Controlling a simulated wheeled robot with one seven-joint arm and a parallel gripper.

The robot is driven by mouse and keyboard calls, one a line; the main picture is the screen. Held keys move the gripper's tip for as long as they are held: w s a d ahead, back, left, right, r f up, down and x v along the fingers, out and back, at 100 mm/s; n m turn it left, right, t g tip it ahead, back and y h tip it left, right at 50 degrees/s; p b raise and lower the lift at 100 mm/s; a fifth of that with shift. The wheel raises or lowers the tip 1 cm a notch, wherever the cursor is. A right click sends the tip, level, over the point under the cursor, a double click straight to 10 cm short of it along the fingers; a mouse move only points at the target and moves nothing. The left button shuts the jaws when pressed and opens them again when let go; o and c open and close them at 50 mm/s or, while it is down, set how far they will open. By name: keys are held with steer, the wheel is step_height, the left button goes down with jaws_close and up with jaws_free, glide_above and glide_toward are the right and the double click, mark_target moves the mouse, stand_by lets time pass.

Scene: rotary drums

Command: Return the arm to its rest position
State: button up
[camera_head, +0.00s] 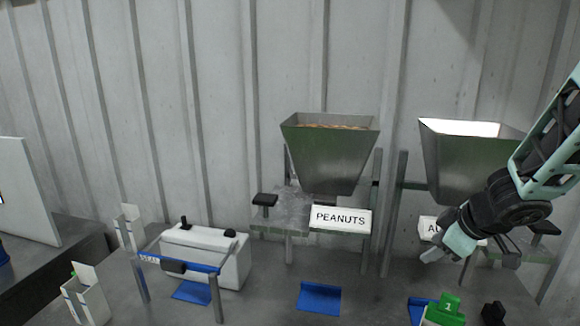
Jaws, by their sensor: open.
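My arm (540,150) reaches in from the right edge, pale green with a black wrist (508,205). It crosses in front of the right hopper (445,160). My gripper (438,254) points down and to the left, just in front of the right hopper's label (428,229), which it partly covers. It is open, and I see nothing held in it. The jaws are small and seen from the side.
A hopper labelled PEANUTS (330,160) stands in the middle. Blue trays (319,298) lie on the grey table. A green block marked 1 (446,308) is below my gripper. A white box (205,255) behind a blue-barred frame (202,266) stands left. A corrugated wall closes the back.

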steer(key=s+a+f+g+b, duration=0.3)
steer(key=s+a+f+b, duration=0.1)
steer(key=s+a, duration=0.6)
steer(key=s+a+f+m+g+h+b, duration=0.1)
steer(key=s+a+f+g+b, duration=0.2)
steer(key=s, duration=1.4)
steer(key=a+f+b, duration=0.1)
steer(key=a+b, duration=0.2)
steer(key=a, duration=0.3)
steer(key=shift+s+a+f+h, duration=0.15)
steer(key=shift+a+f+h, duration=0.15)
steer(key=shift+a, duration=0.05)
